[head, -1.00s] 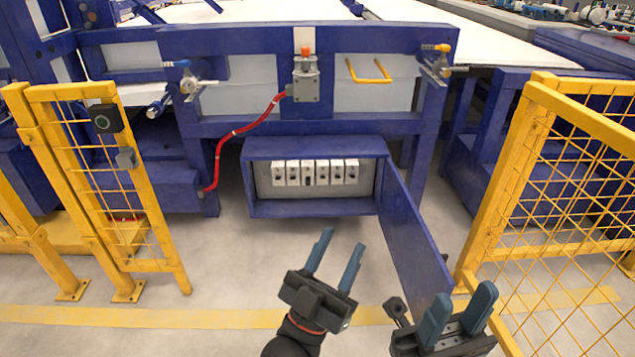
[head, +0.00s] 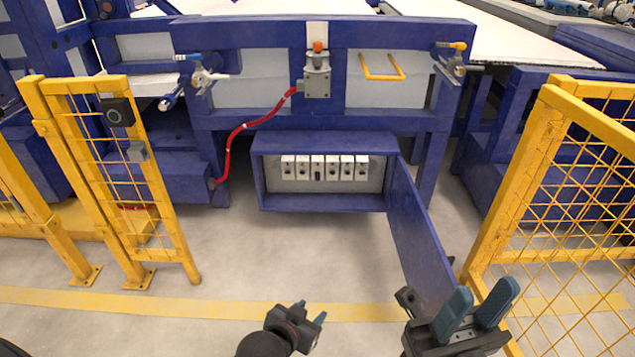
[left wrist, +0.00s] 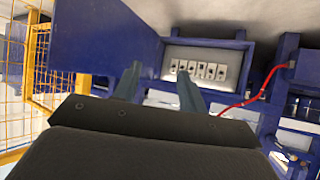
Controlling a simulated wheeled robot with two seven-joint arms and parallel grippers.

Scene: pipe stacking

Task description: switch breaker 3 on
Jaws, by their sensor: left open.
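The open blue breaker box (head: 322,203) stands low under the frame. In it is a row of several white breakers. Counting from the left, the third breaker (head: 318,168) has a dark toggle sitting lower than the dark marks on the others. My left gripper (head: 310,310) is open and empty, well in front of the box, low in the head view. The left wrist view shows its two fingers (left wrist: 158,88) apart, with the breaker row (left wrist: 200,70) beyond, apparently upside down. My right gripper (head: 484,295) is open and empty near the box door.
The blue box door (head: 422,235) hangs open at the right, close to my right gripper. Yellow fences stand at left (head: 170,200) and right (head: 520,170). A red hose (head: 229,150) runs left of the box. The floor before the box is clear.

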